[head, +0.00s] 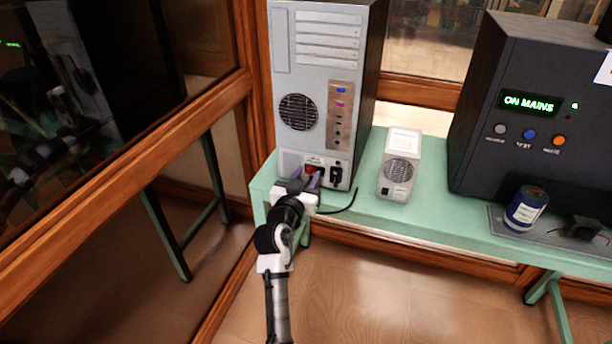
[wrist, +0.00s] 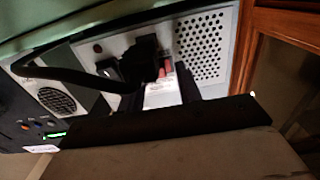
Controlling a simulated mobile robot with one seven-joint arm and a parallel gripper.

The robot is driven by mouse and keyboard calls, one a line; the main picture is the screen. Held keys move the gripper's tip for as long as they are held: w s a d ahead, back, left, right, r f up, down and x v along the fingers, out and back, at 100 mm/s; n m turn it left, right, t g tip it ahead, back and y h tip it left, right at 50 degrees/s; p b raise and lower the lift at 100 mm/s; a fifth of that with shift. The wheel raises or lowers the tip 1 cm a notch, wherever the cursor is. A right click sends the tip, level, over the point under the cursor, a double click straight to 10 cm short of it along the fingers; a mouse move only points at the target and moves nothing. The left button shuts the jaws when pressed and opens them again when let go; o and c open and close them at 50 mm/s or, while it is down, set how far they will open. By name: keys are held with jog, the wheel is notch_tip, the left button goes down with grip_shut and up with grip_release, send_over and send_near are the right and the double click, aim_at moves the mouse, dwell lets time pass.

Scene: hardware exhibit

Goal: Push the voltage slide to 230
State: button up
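The light grey computer tower (head: 313,80) stands on the green bench with its rear panel facing me. The red voltage slide (head: 310,169) is low on that panel, left of the black power plug. It also shows as a small red patch in the wrist view (wrist: 166,69), where the picture is turned over. My gripper (head: 305,178) is at the panel's lower edge, its two dark fingertips apart, with the red slide showing between and just beyond them. I cannot tell whether a finger touches the slide. The number on the slide is too small to read.
The black plug (head: 336,174) and its cable are close on the right of my gripper. A small grey speaker-like device (head: 399,168) stands further right, then a black unit reading "ON MAINS" (head: 528,103) and a blue can (head: 525,209). A wood-framed glass wall (head: 125,160) is at left.

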grip_shut()
dwell(0.3)
jog(key=shift+s+d, duration=0.2)
jog(key=shift+d, duration=0.4)
jog(key=shift+s+d, duration=0.15)
jog(key=shift+d, duration=0.4)
grip_release()
jog(key=shift+d, duration=0.1)
jog(key=shift+s, duration=0.15)
